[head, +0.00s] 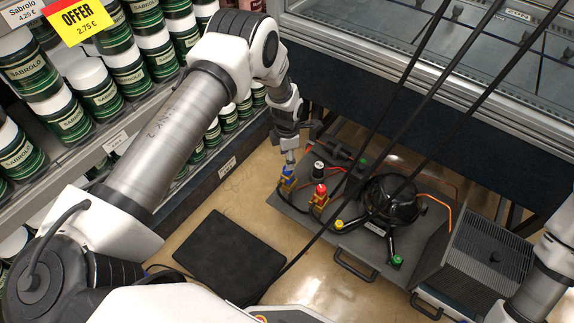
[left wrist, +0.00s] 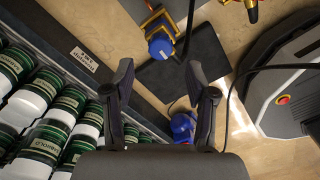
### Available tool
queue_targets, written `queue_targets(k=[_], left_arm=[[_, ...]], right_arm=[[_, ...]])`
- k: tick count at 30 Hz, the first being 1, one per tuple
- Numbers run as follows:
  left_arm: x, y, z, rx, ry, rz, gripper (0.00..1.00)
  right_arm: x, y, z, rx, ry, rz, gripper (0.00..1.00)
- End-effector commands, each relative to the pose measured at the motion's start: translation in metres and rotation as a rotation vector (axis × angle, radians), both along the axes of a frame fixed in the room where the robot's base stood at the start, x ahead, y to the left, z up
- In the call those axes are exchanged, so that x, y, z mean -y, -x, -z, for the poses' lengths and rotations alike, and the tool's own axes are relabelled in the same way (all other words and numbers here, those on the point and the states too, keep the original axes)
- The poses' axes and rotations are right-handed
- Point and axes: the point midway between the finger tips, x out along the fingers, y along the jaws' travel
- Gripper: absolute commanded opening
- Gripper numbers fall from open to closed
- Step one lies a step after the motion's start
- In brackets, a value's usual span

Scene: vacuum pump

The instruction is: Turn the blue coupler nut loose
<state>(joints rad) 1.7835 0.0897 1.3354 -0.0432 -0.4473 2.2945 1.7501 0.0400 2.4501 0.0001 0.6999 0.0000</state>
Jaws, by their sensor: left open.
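The blue coupler nut (head: 287,171) sits on a yellow fitting (head: 287,184) at the left end of the grey pump board. My left gripper (head: 289,152) is just above it, pointing down; its fingers are small and partly hidden in the head view. In the left wrist view the open, empty fingers (left wrist: 160,72) spread wide, and the round blue nut (left wrist: 160,47) shows beyond the tips, roughly midway between them. I see no contact. Only part of my right arm shows at the right edge; its gripper is out of view.
The black pump (head: 391,200) is further right. A black mat (head: 218,257) lies on the floor. Shelves of green jars (head: 70,120) stand left. Dark cables cross the head view.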

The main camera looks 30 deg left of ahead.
Motion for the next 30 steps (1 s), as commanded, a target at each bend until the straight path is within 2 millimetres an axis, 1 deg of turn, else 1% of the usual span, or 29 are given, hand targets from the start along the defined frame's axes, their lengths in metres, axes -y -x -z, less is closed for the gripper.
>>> queue_targets(k=[1,4,6,10,24,26,28,29,30], left_arm=[[0.0,-0.001,-0.015,0.003,0.0,-0.001,0.56],[0.0,-0.001,-0.037,0.003,0.0,0.0,0.56],[0.0,0.0,-0.049,0.001,0.0,0.0,0.56],[0.0,0.0,-0.06,0.0,0.0,0.0,0.56],[0.0,0.0,-0.061,-0.001,0.0,0.0,0.56],[0.0,0.003,-0.057,-0.007,0.0,0.0,0.56],[0.002,0.012,-0.045,-0.033,-0.002,0.005,0.56],[0.003,0.021,-0.039,-0.052,-0.001,0.007,0.56],[0.006,0.037,-0.031,-0.088,0.0,0.01,0.56]], right_arm=[[0.0,0.0,0.0,0.0,0.0,0.0,0.54],[0.0,0.0,0.0,0.0,0.0,0.0,0.54],[0.0,0.0,0.0,0.0,0.0,0.0,0.54],[0.0,0.0,0.0,0.0,0.0,0.0,0.54],[0.0,0.0,0.0,0.0,0.0,0.0,0.54],[0.0,0.0,0.0,0.0,0.0,0.0,0.54],[0.0,0.0,0.0,0.0,0.0,0.0,0.54],[0.0,0.0,0.0,0.0,0.0,0.0,0.54],[0.0,0.0,0.0,0.0,0.0,0.0,0.54]])
